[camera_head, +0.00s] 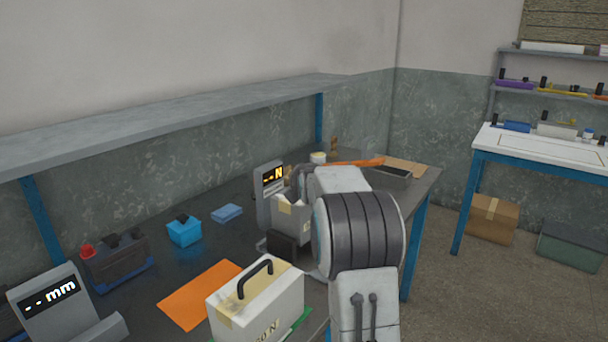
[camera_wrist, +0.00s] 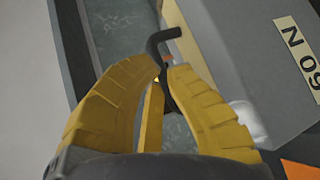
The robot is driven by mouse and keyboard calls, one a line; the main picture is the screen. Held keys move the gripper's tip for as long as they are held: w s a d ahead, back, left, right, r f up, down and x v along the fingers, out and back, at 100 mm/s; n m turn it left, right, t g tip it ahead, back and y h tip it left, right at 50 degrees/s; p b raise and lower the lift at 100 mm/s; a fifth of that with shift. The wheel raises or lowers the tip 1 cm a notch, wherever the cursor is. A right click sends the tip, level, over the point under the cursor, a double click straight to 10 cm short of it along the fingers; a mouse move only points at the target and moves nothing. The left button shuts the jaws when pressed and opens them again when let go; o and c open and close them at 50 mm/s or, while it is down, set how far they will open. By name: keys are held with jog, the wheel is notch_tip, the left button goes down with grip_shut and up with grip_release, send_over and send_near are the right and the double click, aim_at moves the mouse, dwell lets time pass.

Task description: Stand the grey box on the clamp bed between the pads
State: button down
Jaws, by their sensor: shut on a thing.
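The grey box (camera_head: 291,220), with a cream patch, shows partly behind my arm in the head view. It is beside the force-display stand (camera_head: 268,185). A black pad (camera_head: 283,246) is in front of it. My gripper (camera_wrist: 165,78) is shut on a bent black handle (camera_wrist: 156,42) in the wrist view, which I take to be the grey box's. My arm hides most of the gripper in the head view. The clamp bed and far pad are hidden, so I cannot tell whether the box touches the bed.
A pale box (camera_head: 250,305) with a handle stands at the front, with an orange sheet (camera_head: 200,292) behind it. A blue box (camera_head: 184,231), a blue block (camera_head: 227,213) and an mm display (camera_head: 48,300) are left. A grey body lettered 60 N (camera_wrist: 235,60) is close to my fingers.

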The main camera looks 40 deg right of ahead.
jog(key=shift+f+b, duration=0.35)
jog(key=shift+f, duration=1.1)
jog(key=c, duration=1.7)
grip_release()
jog(key=shift+f, duration=0.4)
jog(key=shift+o, duration=1.4)
jog(key=shift+s+r, duration=0.1)
jog(key=shift+s, duration=0.05)
jog(key=v, duration=1.1)
jog(key=shift+s+a+b, duration=0.2)
jog(key=shift+s+b, duration=0.15)
jog(key=shift+r, duration=0.15)
